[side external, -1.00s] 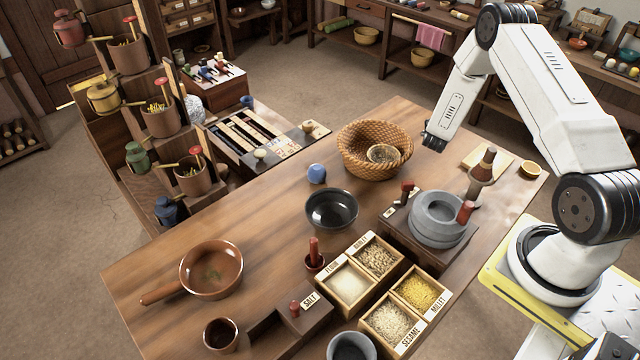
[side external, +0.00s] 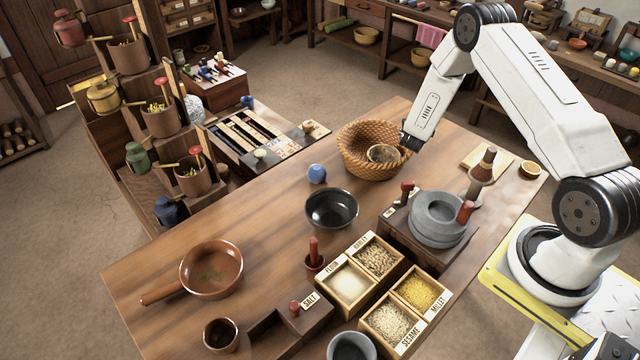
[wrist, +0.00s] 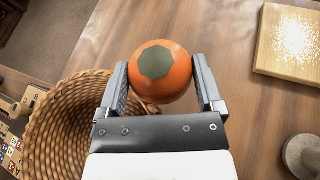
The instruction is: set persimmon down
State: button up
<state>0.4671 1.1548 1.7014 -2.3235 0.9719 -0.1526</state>
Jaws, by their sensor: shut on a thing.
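The persimmon (wrist: 160,78) is orange with a dark green calyx patch. In the wrist view it sits between the two fingers of my gripper (wrist: 162,82), which is shut on it. In the side view my gripper (side external: 408,142) is at the right rim of the wicker basket, and the persimmon cannot be made out there. The basket (side external: 352,150) stands at the back of the wooden table. It also shows in the wrist view (wrist: 50,135), to the left of and below the persimmon. Bare table lies behind the persimmon in the wrist view.
A small round bowl-like item (side external: 383,153) sits in the basket. A blue ball-like item (side external: 317,173) and a black bowl (side external: 331,209) are in front of it. A stone quern (side external: 438,222) and a wooden board (side external: 478,160) stand to the right. The table's left middle is clear.

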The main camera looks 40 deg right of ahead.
jog(key=shift+n+t, duration=0.3)
jog(key=shift+n, duration=0.1)
jog(key=w+a, duration=0.2)
jog(key=a, duration=0.2)
jog(key=w+a, duration=0.2)
jog(key=a, duration=0.3)
jog(key=w+a, duration=0.3)
jog(key=a, duration=0.2)
jog(key=shift+a+r, duration=0.1)
jog(key=shift+r, duration=0.25)
jog(key=w+a, duration=0.2)
jog(key=a, duration=1)
jog(key=n+t+y, duration=0.1)
send_over(284, 252)
jog(key=shift+f, duration=3.35)
jog(key=shift+f, duration=2.05)
jog(key=shift+f, duration=0.15)
